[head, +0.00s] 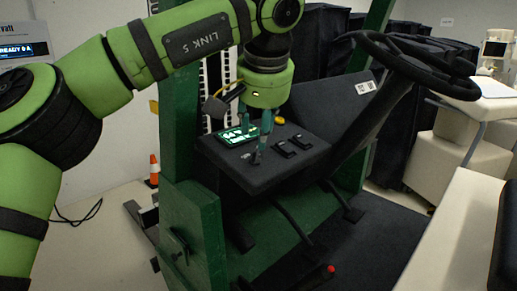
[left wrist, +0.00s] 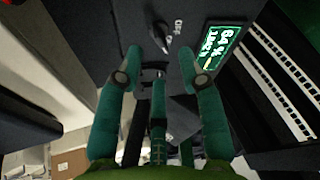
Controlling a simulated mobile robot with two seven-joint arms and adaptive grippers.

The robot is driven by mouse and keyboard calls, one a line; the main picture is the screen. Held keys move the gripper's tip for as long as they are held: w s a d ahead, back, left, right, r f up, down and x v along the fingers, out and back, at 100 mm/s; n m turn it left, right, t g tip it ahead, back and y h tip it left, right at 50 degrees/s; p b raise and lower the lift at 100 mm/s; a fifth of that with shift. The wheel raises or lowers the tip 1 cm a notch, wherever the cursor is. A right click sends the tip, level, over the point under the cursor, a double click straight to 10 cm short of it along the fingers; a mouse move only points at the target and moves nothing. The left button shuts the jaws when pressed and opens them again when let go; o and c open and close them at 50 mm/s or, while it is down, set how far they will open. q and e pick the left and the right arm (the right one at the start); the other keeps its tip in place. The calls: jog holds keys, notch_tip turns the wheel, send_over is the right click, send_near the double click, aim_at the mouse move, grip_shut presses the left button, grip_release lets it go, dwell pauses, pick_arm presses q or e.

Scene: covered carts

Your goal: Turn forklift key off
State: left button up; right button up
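The forklift's dark dash panel (head: 290,160) carries a small black key switch (head: 256,158), seen near its front left. In the left wrist view the black key (left wrist: 160,34) sits tilted beside a white "OFF" label (left wrist: 178,27). My left gripper (head: 256,132) points down at the panel, close to the key. In the left wrist view its green fingers (left wrist: 160,54) are spread, with nothing between the tips, and the key lies just beyond them. Whether a finger touches it I cannot tell. My right gripper is not in view.
A lit green display (head: 237,136) is left of the key. Black switches (head: 293,147) and a yellow button (head: 279,121) are on the panel. The steering wheel (head: 420,62) rises at right. A green post (head: 186,125) stands close at left. Pedals are below.

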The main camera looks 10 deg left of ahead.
aim_at(258, 166)
pick_arm(q)
jog(key=x, duration=0.6)
jog(key=shift+d, duration=0.1)
grip_shut()
